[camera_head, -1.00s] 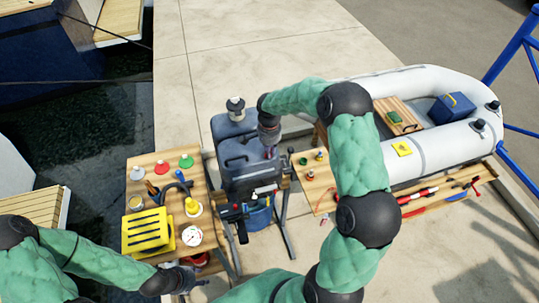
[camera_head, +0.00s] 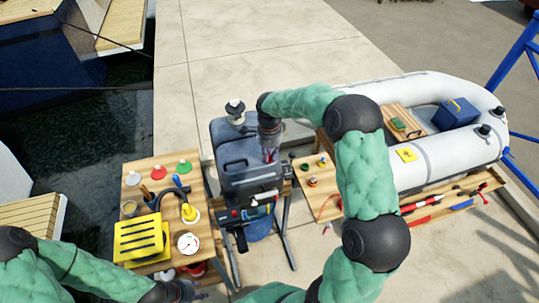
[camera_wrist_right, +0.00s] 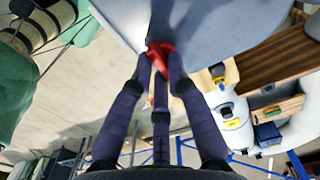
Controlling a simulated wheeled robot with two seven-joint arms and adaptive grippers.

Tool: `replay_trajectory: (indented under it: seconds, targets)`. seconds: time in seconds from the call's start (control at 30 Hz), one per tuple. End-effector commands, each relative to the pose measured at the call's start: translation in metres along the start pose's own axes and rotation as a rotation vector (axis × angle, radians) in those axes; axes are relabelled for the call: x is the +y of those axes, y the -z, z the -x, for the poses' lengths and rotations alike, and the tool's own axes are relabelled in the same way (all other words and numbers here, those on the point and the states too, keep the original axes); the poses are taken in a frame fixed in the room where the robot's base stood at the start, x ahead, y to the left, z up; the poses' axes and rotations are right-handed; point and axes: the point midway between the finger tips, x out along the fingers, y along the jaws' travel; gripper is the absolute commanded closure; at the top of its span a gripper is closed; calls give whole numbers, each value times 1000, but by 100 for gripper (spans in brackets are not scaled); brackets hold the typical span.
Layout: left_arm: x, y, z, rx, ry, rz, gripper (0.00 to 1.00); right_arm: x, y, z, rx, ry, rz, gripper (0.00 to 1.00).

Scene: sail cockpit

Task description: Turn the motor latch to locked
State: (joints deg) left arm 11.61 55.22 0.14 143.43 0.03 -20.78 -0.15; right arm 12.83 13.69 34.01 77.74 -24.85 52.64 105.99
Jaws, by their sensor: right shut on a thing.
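The outboard motor (camera_head: 240,168) has a dark grey-blue cowling and stands on a stand in the middle of the head view. My right gripper (camera_head: 269,150) reaches down to the right side of the cowling. In the right wrist view its fingers (camera_wrist_right: 160,66) are closed around a small red latch (camera_wrist_right: 158,52) at the cowling's edge. The fingers cover much of the latch, so I cannot tell its exact angle. My left gripper (camera_head: 188,290) is low at the left, in front of the wooden bench and away from the motor; its fingers are too small to read.
The wooden bench (camera_head: 205,215) left of the motor holds a yellow crate (camera_head: 140,238), a gauge (camera_head: 188,243) and colored discs. A small wooden table (camera_head: 312,203) stands right of the motor. A white inflatable boat (camera_head: 440,150) lies behind my right arm.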

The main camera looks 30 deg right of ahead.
Motion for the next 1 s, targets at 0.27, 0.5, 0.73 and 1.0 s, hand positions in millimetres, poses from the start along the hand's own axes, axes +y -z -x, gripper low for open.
replay_trajectory:
  seconds: [0.27,0.5,0.73,1.0]
  targets:
    - [0,0,0,0,0,0,60,0,0,1,0,1,-11,100]
    - [0,0,0,0,0,0,60,-1,0,1,0,2,-10,63]
    - [0,0,0,0,0,0,60,0,0,0,0,1,-9,59]
    - [0,0,0,0,0,0,60,-1,0,11,0,4,-8,59]
